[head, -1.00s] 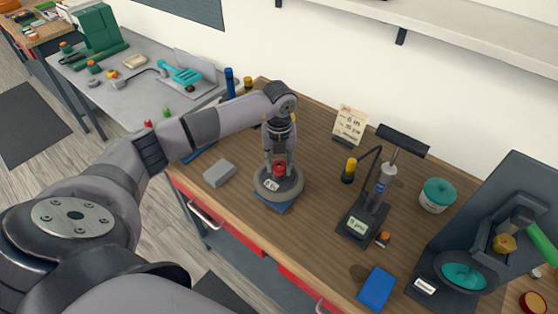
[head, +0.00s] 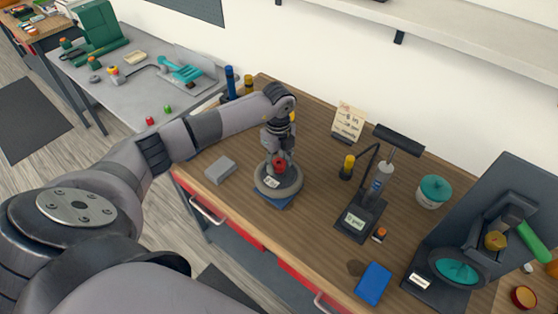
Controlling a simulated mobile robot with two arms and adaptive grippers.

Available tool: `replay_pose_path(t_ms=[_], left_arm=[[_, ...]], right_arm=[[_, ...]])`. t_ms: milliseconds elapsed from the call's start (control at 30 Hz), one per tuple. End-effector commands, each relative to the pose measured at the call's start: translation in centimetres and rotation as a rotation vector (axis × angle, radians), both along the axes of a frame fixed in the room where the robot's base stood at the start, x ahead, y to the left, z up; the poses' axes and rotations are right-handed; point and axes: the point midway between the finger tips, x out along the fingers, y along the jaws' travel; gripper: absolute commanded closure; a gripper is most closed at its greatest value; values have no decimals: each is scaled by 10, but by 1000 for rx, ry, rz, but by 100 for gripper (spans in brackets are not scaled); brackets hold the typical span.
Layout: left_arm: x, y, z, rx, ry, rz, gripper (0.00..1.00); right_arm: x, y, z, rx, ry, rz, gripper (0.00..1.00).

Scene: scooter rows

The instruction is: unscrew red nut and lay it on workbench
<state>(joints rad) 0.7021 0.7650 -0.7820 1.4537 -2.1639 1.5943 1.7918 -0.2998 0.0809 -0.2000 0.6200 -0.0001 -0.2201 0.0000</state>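The red nut (head: 279,164) sits at the middle of a round grey wheel-like base (head: 268,189) with a small white label. My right gripper is not in view.
A grey block (head: 220,169) lies left of the base. A note card (head: 348,121), a black stand with a display (head: 355,221), a teal-lidded tub (head: 434,191) and a blue box (head: 373,284) stand to the right. Bare bench lies between.

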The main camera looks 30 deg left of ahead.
Motion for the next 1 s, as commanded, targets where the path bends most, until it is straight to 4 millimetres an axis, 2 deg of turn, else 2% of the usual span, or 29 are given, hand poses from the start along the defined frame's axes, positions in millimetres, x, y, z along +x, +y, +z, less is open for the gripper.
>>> replay_pose_path(t_ms=[200,567,667,1000], left_arm=[[0,-1,0,-2,-1,-2,43],[1,-1,4,-4,-3,-3,43],[1,-2,16,-4,-3,-4,43],[1,-1,86,-2,-6,-3,43]], right_arm=[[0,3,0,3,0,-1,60],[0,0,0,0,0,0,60],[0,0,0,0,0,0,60],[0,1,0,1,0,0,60]])
